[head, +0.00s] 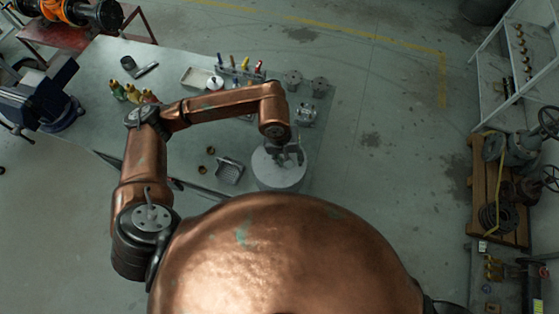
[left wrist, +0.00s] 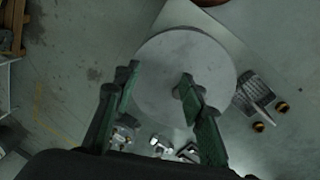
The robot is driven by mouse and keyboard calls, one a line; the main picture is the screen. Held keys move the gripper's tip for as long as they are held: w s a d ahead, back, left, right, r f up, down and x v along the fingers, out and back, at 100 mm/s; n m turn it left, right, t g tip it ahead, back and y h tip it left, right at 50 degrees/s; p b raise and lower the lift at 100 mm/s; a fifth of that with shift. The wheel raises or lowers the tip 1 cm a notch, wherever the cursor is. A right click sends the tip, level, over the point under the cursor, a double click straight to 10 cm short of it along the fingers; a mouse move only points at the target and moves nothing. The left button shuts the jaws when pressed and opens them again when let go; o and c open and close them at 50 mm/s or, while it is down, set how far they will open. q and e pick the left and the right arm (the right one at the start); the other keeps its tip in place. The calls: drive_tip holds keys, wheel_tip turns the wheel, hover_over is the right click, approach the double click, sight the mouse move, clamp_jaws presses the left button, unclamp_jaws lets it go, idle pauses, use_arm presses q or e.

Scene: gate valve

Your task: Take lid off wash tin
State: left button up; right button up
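The wash tin (head: 281,187) is a grey round tin near the right front edge of the workbench. Its flat, round grey lid (head: 264,166) covers the top and shows as a broad disc in the left wrist view (left wrist: 165,55). My left gripper (head: 291,158) is over the lid, pointing down. In the left wrist view its two green-grey fingers (left wrist: 157,80) are spread apart over the disc, with nothing visible between them. Whether the fingertips touch the lid cannot be told. No handle shows clearly; the right finger covers part of the lid. My right gripper is not in view.
The workbench (head: 180,75) holds a slotted grey tray (head: 230,171) and small brass rings (head: 210,150) left of the tin. Metal parts (head: 306,114) and colored-handled tools (head: 245,64) stand behind. A vise (head: 50,97) is far left.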

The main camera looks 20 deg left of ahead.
use_arm(q)
drive_tip(key=w+a, duration=0.1)
drive_tip(key=w+a+f+y, duration=0.1)
drive_tip(key=a, duration=0.1)
drive_tip(key=w+a+t+y, duration=0.1)
drive_tip(key=a, duration=0.1)
drive_tip(key=shift+f+m, duration=0.2)
drive_tip(key=shift+m, duration=0.1)
drive_tip(key=f+p, duration=0.1)
drive_tip(key=f, duration=0.2)
drive_tip(key=f+p, duration=0.1)
drive_tip(key=f, duration=0.1)
drive_tip(key=shift+w+d+p, duration=0.25)
drive_tip(key=shift+d+p, duration=0.05)
drive_tip(key=shift+d, duration=0.1)
drive_tip(key=shift+w+f, duration=0.1)
drive_tip(key=shift+f, duration=0.4)
drive_tip(key=shift+c, duration=0.6)
drive_tip(key=c, duration=0.3)
clamp_jaws()
